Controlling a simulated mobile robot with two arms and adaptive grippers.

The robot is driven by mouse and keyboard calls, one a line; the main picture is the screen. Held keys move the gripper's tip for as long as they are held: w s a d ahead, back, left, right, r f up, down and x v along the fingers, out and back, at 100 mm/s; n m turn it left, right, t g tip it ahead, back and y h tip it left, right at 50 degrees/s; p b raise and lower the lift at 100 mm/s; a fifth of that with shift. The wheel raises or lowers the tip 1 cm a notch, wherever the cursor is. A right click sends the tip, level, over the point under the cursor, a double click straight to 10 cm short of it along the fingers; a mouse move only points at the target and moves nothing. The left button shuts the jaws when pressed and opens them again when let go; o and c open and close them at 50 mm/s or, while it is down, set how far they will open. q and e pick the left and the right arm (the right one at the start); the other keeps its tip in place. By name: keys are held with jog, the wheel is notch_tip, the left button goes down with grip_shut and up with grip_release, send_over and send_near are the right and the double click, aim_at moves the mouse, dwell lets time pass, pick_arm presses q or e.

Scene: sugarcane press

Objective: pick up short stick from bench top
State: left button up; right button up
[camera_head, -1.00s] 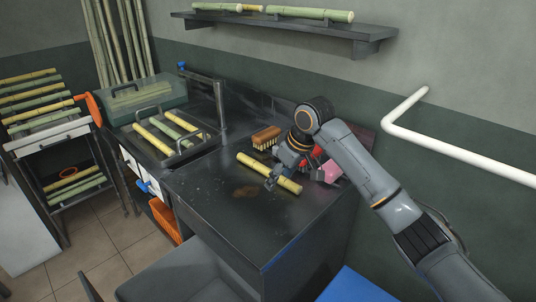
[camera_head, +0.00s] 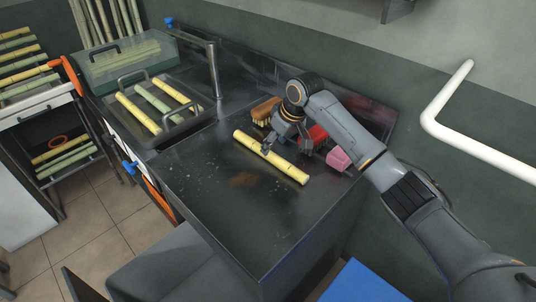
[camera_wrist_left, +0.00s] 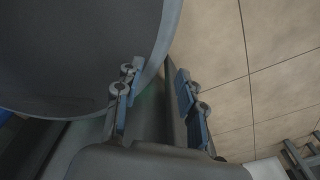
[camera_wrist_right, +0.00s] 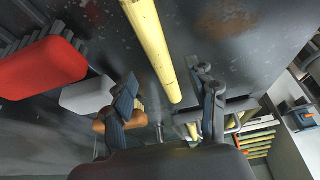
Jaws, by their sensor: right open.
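The short yellow stick (camera_head: 287,169) lies on the dark bench top (camera_head: 225,205), slanting from upper left to lower right. My right gripper (camera_head: 284,143) is open just above the far side of the stick, with one finger overlapping it in the head view. In the right wrist view the stick (camera_wrist_right: 150,45) runs lengthwise between the open fingers of that gripper (camera_wrist_right: 165,85), which hold nothing. Whether a finger touches the stick I cannot tell. My left gripper (camera_wrist_left: 153,88) is open and empty in the left wrist view, away from the bench, and does not show in the head view.
A wooden brush (camera_head: 264,110) lies behind the stick. A red object (camera_head: 314,137) and a pink block (camera_head: 338,159) are beside my right gripper. A tray (camera_head: 160,132) with several sticks is at left, near a thin post (camera_head: 214,70). The bench front is clear.

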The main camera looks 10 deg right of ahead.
aim_at(268, 155)
jog(key=shift+w+f, duration=0.2)
jog(key=shift+f, duration=0.15)
jog(key=shift+x, duration=0.75)
jog(key=x, duration=0.3)
jog(key=shift+w+a+f, duration=0.1)
jog(key=shift+w+f, duration=0.15)
jog(key=shift+f, duration=0.05)
jog(key=shift+c, duration=0.8)
pick_arm(q)
jog(key=shift+w+d+r, duration=0.15)
jog(key=shift+w+d, duration=0.1)
jog(key=shift+w, duration=0.4)
pick_arm(e)
grip_shut()
